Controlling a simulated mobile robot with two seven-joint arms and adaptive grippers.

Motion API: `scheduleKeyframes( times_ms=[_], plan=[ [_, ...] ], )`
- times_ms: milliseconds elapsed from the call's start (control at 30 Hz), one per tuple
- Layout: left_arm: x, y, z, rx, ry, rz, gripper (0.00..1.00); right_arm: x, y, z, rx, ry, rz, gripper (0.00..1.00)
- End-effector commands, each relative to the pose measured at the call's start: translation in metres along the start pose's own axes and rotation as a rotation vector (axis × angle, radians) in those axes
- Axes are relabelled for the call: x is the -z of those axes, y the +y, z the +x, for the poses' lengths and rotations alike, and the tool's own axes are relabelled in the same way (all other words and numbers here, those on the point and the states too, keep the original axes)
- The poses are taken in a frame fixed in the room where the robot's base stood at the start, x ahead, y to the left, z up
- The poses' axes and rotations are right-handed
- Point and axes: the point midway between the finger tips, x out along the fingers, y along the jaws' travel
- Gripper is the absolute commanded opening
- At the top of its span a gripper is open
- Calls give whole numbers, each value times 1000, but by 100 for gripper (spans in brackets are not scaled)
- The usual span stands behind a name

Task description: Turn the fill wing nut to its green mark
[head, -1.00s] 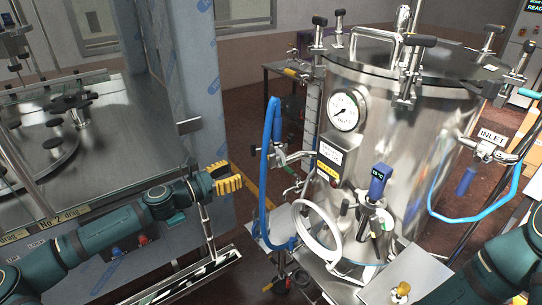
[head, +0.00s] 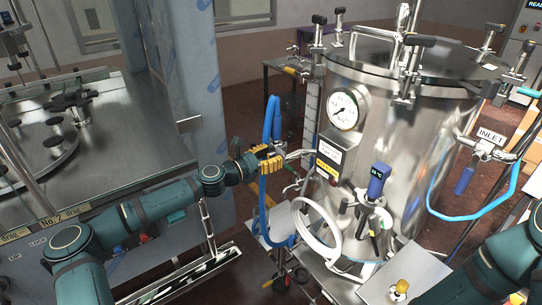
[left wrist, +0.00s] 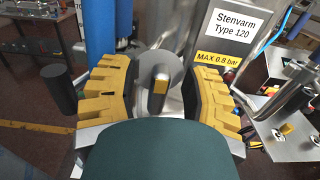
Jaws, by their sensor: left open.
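My left gripper (head: 268,160) is open at the left side of the steel tank, by the blue hose and the small metal valve fittings. In the head view the gripper hides this piece. I cannot make out a green mark. My right gripper is out of view.
The steel tank (head: 395,130) carries a gauge (head: 343,111) and lid clamps. A blue hose (head: 268,200) hangs close to my left gripper. A dark cylinder (left wrist: 58,88) is left of the pads. A white ring (head: 318,232) and brass knob (head: 401,287) are lower down.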

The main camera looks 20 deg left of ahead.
Motion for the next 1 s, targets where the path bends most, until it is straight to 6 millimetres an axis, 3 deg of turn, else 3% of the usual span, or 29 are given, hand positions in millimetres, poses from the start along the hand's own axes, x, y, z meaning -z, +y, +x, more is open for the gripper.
scheduleKeyframes(
  times_ms=[233,367,1000],
  plan=[
    [0,0,0,0,0,0,46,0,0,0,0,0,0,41],
    [0,0,0,0,0,0,1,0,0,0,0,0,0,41],
    [1,-1,0,0,0,79,0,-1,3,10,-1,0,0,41]
  ],
)
